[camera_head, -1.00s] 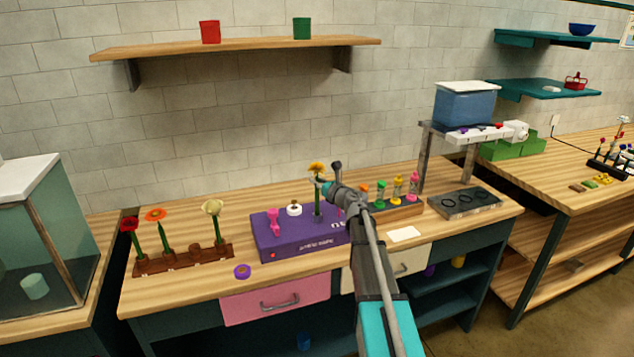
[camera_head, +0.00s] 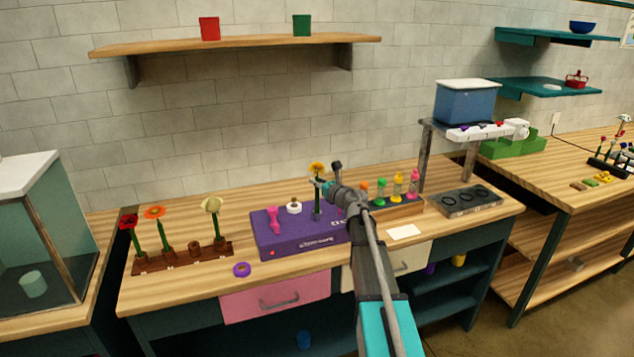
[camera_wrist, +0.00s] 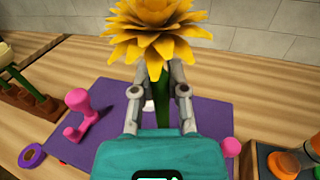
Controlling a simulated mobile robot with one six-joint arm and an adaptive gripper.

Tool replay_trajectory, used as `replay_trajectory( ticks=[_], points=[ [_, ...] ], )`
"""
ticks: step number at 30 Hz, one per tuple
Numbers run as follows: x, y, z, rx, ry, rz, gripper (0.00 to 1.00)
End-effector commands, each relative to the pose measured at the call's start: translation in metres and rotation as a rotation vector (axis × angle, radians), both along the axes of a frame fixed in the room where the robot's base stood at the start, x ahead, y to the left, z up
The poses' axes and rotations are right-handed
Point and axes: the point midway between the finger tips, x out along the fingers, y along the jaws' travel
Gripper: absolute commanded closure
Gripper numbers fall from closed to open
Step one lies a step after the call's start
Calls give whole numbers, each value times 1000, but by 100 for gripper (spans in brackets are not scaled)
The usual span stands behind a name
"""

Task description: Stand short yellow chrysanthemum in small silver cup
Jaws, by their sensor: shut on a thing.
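My gripper (camera_head: 319,186) is shut on the green stem of the yellow chrysanthemum (camera_head: 316,167) and holds it upright above the purple box (camera_head: 290,241). The wrist view shows the broad yellow bloom (camera_wrist: 156,35) above my gripper (camera_wrist: 160,88), with the stem between the fingers. The stem's lower end is down by the top of the purple box. A small greyish shape shows at its foot in the head view; I cannot tell surely whether it is the silver cup or whether the stem is inside it.
A pink tool (camera_head: 273,219) and a white roll (camera_head: 294,208) are on the box, left of the stem. A wooden flower rack (camera_head: 183,257) stands farther left, a purple ring (camera_head: 242,269) in front. Colourful bottles (camera_head: 397,184) and a dark tray (camera_head: 470,202) are to the right.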

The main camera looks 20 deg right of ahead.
Motion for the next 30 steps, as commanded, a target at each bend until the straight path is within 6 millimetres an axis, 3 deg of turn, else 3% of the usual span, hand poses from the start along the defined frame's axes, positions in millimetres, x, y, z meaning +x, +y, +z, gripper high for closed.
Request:
replay_trajectory(
  ticks=[30],
  points=[
    [0,0,-8,0,0,0,100]
  ],
)
